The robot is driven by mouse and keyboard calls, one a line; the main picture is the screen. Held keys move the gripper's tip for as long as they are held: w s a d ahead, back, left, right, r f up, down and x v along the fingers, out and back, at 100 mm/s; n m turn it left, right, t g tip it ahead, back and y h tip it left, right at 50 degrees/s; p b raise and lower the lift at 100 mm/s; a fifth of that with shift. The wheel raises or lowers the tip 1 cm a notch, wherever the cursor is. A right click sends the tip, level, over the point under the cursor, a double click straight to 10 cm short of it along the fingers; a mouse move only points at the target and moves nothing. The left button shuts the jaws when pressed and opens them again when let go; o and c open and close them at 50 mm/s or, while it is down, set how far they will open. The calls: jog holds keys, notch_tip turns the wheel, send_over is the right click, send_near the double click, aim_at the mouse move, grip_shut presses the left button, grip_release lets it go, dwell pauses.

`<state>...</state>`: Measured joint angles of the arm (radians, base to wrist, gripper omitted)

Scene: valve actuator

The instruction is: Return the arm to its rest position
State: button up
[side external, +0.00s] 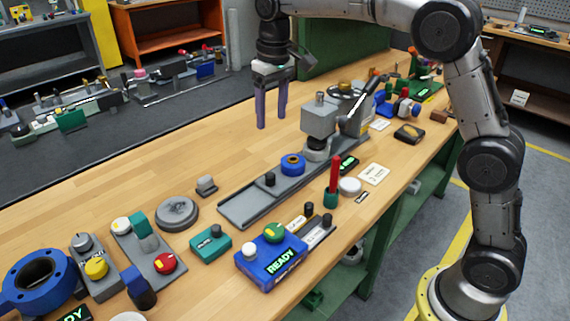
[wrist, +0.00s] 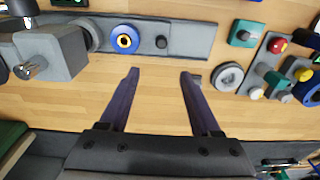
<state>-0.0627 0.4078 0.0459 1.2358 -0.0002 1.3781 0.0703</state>
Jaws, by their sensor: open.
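My gripper (side external: 271,112) hangs above the back part of the wooden workbench, its two purple fingers pointing down. In the wrist view the fingers (wrist: 160,74) are spread apart with only bare wood between them, so it is open and empty. The valve actuator, a grey block (side external: 319,118) on a long grey base plate (side external: 240,211), stands to the right of my gripper in the side view. A blue ring (side external: 293,164) and a small dark knob (side external: 270,180) sit on that plate. In the wrist view the blue ring (wrist: 125,38) lies beyond the fingertips. My gripper touches none of these.
A blue box reading READY (side external: 270,262), a teal box (side external: 210,244), a round grey disc (side external: 177,213) and a red-handled tool (side external: 334,178) stand on the bench. A green panel (side external: 340,45) rises behind. Bare wood (side external: 130,170) lies left of my gripper.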

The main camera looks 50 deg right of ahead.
jog(key=s+d+r+t, duration=0.1)
jog(key=s+r+t, duration=0.1)
jog(key=s+r, duration=0.5)
jog(key=s+d+r+t, duration=0.1)
jog(key=s+r, duration=0.1)
jog(key=s, duration=0.9)
jog(key=s+d+f+t, duration=0.1)
jog(key=s+f, duration=1)
jog(key=s, duration=0.3)
jog(key=shift+s+f+t, duration=0.15)
jog(key=shift+f+t, duration=0.15)
jog(key=shift+t, duration=0.1)
